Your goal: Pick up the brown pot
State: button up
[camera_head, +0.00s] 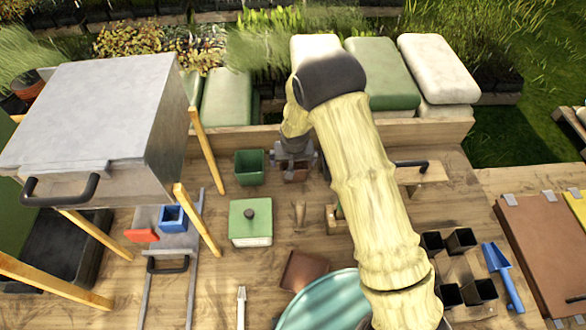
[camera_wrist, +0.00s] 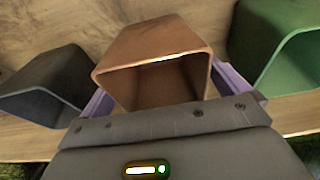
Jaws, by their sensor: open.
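The brown pot (camera_wrist: 155,58) stands between the two purple fingers of my open gripper (camera_wrist: 162,88) in the wrist view. Its square mouth faces the camera, and it looks empty. One finger lies along each side; I cannot tell whether either touches it. In the head view my gripper (camera_head: 293,160) is low over the back of the bench, and only a little of the brown pot (camera_head: 295,175) shows beneath it.
A green pot (camera_wrist: 280,55) and a dark grey pot (camera_wrist: 48,88) flank the brown pot closely. In the head view the green pot (camera_head: 249,167) is left of my gripper. A wooden ledge (camera_head: 420,130) with sacks runs behind. A grey metal box (camera_head: 100,110) stands left.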

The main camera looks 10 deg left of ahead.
jog(key=shift+f, duration=0.1)
jog(key=shift+c, duration=0.2)
jog(key=c, duration=0.9)
jog(key=shift+o, duration=0.2)
notch_tip(320, 180, up, 10)
jog(key=p, duration=0.5)
jog(key=shift+p, duration=0.35)
